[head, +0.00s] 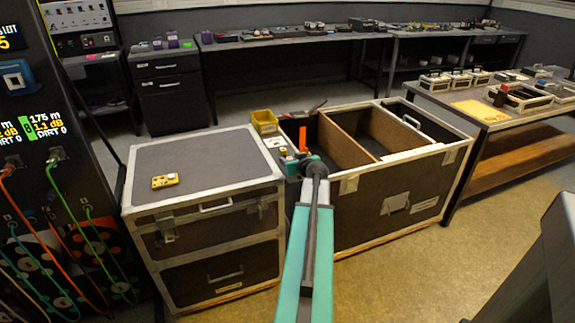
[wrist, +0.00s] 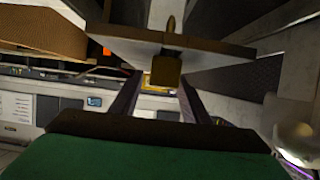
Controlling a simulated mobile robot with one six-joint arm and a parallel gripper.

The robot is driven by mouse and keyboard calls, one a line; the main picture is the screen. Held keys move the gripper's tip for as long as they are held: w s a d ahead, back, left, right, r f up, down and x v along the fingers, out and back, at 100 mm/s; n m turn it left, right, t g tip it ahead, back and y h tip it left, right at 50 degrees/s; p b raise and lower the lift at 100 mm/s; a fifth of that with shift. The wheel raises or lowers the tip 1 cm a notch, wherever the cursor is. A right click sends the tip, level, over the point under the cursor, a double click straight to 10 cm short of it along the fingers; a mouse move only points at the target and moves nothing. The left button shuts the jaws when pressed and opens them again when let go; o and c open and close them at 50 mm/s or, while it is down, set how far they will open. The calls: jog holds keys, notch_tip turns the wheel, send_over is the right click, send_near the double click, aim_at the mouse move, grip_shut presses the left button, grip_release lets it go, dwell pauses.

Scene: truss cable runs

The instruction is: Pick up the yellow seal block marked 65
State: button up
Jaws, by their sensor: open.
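A small yellow block (head: 165,181) with dark marks lies on the lid of the left flight case; I cannot read its number. My arm reaches forward, and my gripper (head: 298,155) is well to the right of that block, near the left end of the open case. In the wrist view my gripper (wrist: 158,95) has two dark fingers set apart. Beyond them, a dull brownish block (wrist: 165,70) shows against a pale bar, with a yellow edge below it. I cannot tell what these are or whether the fingers touch them.
The left case (head: 215,155) has a mostly bare lid. A yellow bin (head: 265,122) stands behind my gripper, with small white and orange items around it. The open case (head: 400,190) has wooden dividers. A bench (head: 500,110) with equipment stands right; a cable rack (head: 60,180) stands left.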

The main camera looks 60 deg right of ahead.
grip_shut()
jog(key=shift+r, duration=0.2)
notch_tip(320, 180, up, 10)
jog(key=shift+f, duration=0.15)
dwell(0.6)
dwell(0.5)
